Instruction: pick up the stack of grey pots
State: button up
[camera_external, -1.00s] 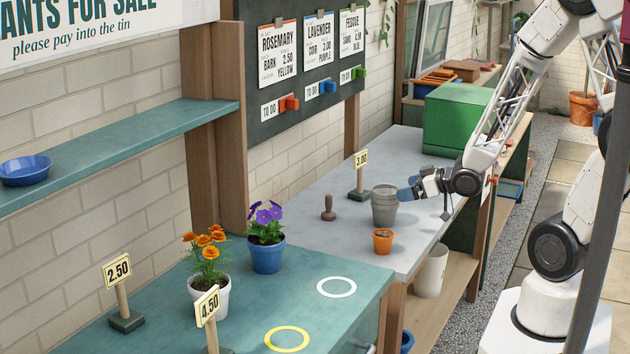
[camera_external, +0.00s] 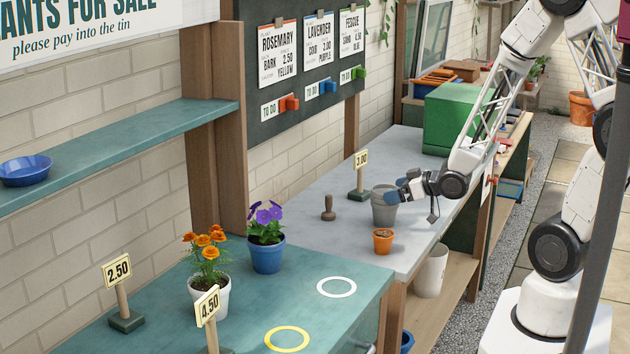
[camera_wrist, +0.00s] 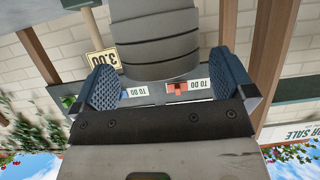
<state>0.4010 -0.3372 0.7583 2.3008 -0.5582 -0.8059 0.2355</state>
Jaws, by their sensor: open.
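The stack of grey pots (camera_external: 383,208) stands upright on the grey bench top (camera_external: 345,235), behind a small terracotta pot (camera_external: 383,242). My gripper (camera_external: 396,196) is at the right side of the stack, level with its upper part. In the wrist view the picture is upside down; the ribbed grey stack (camera_wrist: 154,40) shows at the top centre.
A wooden tamper (camera_external: 328,208) and a 3.00 price sign (camera_external: 359,178) stand left of and behind the stack. A green box (camera_external: 452,120) is farther back on the bench. Bare bench top lies left of the terracotta pot.

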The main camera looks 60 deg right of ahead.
jog(key=shift+x, duration=1.45)
jog(key=c, duration=1)
jog(key=shift+r, duration=0.15)
jog(key=shift+r, duration=0.8)
jog(key=shift+s+r, duration=0.1)
jog(key=shift+r, duration=0.85)
jog(key=s+a+r, duration=0.1)
jog(key=s+a, duration=0.2)
jog(key=s, duration=1.2)
jog(key=shift+a, duration=0.4)
jog(key=shift+s+r, duration=0.15)
